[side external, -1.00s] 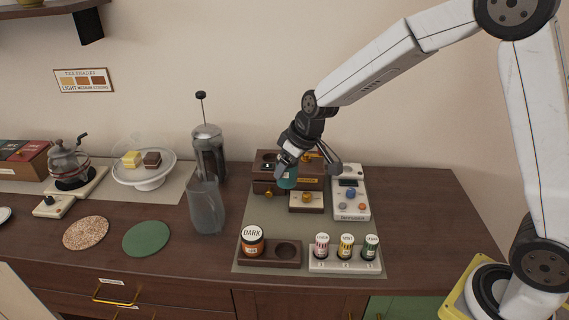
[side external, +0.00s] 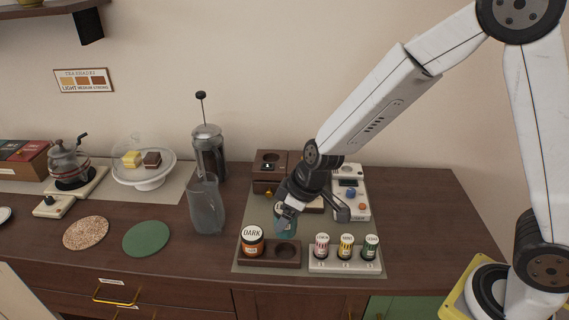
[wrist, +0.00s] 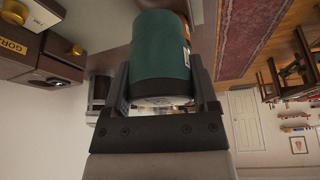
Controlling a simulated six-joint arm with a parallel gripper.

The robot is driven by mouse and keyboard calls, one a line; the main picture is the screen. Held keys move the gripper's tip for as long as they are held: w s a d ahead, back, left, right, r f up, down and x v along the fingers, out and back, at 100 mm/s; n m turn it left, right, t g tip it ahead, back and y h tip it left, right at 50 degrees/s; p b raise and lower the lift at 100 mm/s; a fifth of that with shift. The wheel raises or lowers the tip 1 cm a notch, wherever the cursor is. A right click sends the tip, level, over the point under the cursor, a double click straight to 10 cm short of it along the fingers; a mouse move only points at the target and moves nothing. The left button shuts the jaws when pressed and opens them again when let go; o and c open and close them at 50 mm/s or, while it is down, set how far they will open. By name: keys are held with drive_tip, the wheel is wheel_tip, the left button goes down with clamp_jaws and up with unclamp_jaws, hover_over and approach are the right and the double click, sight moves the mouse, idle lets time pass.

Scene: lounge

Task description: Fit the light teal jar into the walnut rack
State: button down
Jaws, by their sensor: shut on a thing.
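The teal jar (wrist: 160,52) is held between the fingers of my gripper (wrist: 162,88), which is shut on it. In the side external view the jar (side external: 286,222) hangs below my gripper (side external: 285,208), above or just behind the walnut rack (side external: 270,262). The rack has two round places. Its left place holds a jar labelled DARK (side external: 252,241) with an orange and black look. Its right recess (side external: 285,253) is empty. Whether the held jar touches the rack cannot be told.
A pale rack (side external: 345,266) with several small labelled vials stands to the right. A diffuser box (side external: 349,195) and a walnut grinder-like unit (side external: 268,170) stand behind. A glass pitcher (side external: 206,205) and a french press (side external: 208,150) stand left. A green coaster (side external: 146,238) lies further left.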

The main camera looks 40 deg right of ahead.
sight(286, 232)
drive_tip(key=shift+f, duration=2.7)
drive_tip(key=shift+f, duration=0.2)
drive_tip(key=shift+r, duration=0.15)
drive_tip(key=shift+r, duration=1.85)
